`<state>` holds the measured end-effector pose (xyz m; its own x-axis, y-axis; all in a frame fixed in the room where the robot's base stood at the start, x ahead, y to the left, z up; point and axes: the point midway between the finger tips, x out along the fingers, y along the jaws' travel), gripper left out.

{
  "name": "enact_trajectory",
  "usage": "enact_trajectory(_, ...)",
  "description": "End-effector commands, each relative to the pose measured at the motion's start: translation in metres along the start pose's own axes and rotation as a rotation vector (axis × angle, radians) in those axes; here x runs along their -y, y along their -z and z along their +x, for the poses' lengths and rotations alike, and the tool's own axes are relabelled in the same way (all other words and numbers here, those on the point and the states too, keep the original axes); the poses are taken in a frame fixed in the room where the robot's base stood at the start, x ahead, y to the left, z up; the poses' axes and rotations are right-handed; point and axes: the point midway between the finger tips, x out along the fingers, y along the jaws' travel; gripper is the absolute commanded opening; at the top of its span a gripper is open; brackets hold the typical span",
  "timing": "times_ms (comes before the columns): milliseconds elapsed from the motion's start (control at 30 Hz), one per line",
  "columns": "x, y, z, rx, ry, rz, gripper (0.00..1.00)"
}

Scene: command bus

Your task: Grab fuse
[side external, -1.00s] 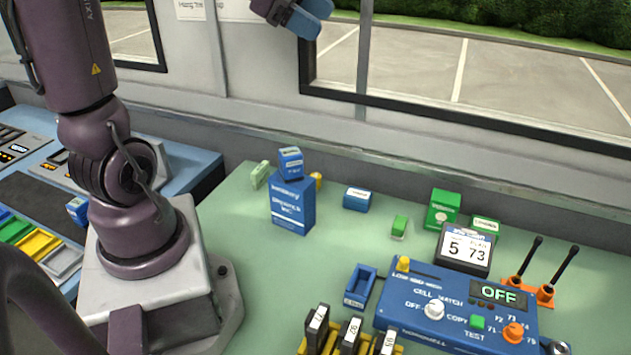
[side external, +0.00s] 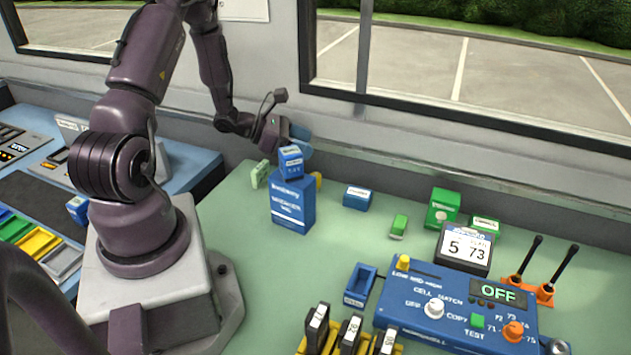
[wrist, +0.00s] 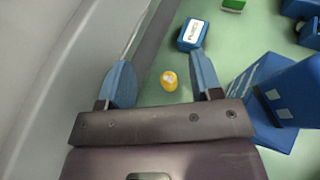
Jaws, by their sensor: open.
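My gripper (side external: 298,140) is behind the tall blue box, pointing down toward the green bench; it also shows in the wrist view (wrist: 163,77). Its two blue fingers are apart with nothing held. A small rounded yellow piece (wrist: 169,80) with a pale top lies on the bench, in line with the gap between the fingers, but below them. In the side view the yellow piece (side external: 318,181) is partly hidden behind the tall box. I cannot read a label that tells which thing is the fuse.
The tall blue box (side external: 293,208) carries a smaller blue box (side external: 291,163) and stands close to the right finger. A blue labelled box (side external: 357,198) lies to the right. The wall runs close behind. A blue control panel (side external: 455,305) is at front right.

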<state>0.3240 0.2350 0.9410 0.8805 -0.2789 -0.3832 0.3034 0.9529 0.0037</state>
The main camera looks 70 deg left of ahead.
Motion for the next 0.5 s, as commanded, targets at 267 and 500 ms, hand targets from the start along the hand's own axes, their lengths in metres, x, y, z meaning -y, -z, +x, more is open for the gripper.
enact_trajectory(267, 0.000, 0.034, 0.014, 0.000, 0.002, -0.001, 0.59)
enact_trajectory(500, 0.001, 0.070, 0.029, 0.000, 0.002, 0.001, 0.59)
